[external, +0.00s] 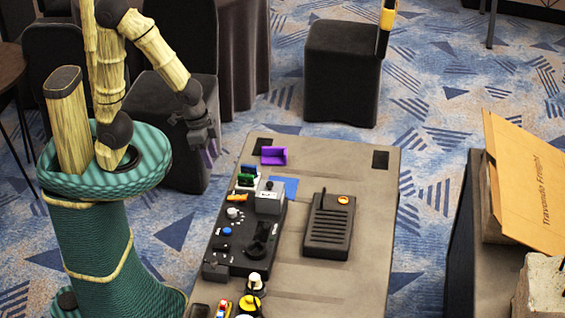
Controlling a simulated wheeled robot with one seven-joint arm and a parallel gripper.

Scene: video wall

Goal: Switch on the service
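A black control panel (236,262) lies along the left side of the grey table. It carries a small grey box (268,202) with a dark lever on top, a blue round button (228,231), a white knob (232,212), an orange part (238,198) and a black ring-like handle (258,250). No label reading "service" can be made out. My gripper (207,154) hangs in the air left of the table, above and left of the panel, apart from everything on it. Its fingers are small and dark, and their opening is unclear.
A black ribbed device (329,226) with an orange button lies right of the panel. A purple tray (274,156) and blue sheet (284,187) are at the far left. Small figures (250,290) stand at the near end. The table's right side (375,215) is clear.

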